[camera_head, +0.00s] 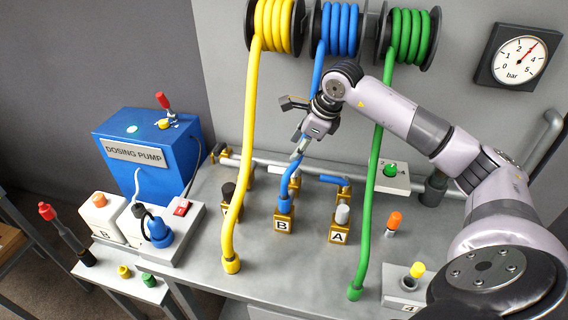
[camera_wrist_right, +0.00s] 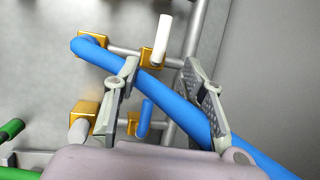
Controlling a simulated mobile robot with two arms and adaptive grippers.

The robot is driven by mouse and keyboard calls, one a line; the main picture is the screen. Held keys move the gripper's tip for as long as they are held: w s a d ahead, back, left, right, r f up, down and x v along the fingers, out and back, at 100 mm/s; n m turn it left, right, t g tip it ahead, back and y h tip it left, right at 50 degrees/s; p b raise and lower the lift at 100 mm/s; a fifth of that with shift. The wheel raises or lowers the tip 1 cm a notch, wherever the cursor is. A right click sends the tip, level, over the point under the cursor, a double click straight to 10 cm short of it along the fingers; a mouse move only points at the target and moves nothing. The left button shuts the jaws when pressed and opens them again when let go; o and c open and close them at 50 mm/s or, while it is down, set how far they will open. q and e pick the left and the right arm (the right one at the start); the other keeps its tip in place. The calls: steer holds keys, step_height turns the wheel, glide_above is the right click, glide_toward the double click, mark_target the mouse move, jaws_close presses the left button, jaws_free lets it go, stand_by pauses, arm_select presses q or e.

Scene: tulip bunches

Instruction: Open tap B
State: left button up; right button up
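The brass block marked B (camera_head: 283,225) stands on the grey bench with a blue hose (camera_head: 286,203) in its top. In the wrist view its block (camera_wrist_right: 82,54) is at upper left, and a pipe joins it to a brass valve body (camera_wrist_right: 151,57) with a white lever (camera_wrist_right: 162,38). My right gripper (camera_head: 298,153) is above and behind block B. In the wrist view it is open (camera_wrist_right: 160,85), with the blue hose crossing between its fingers; contact cannot be told. My left gripper is out of view.
Block A (camera_head: 340,232) has a grey plug; a blue lever (camera_head: 334,180) is behind it. The yellow hose (camera_head: 240,170) is at left, the green hose (camera_head: 370,200) at right. The blue dosing pump (camera_head: 150,165) stands left. A pressure gauge (camera_head: 519,58) is on the wall.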

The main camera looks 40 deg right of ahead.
mark_target(282, 168)
steer(key=p+x, duration=0.2)
steer(key=x, duration=0.8)
steer(key=shift+w+a, duration=0.1)
steer(key=shift+w, duration=0.15)
steer(key=shift+w+f, duration=0.3)
steer(key=shift+f, duration=0.4)
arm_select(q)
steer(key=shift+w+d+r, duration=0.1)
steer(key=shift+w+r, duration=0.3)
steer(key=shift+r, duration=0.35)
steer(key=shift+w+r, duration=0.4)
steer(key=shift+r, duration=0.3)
arm_select(e)
jaws_close()
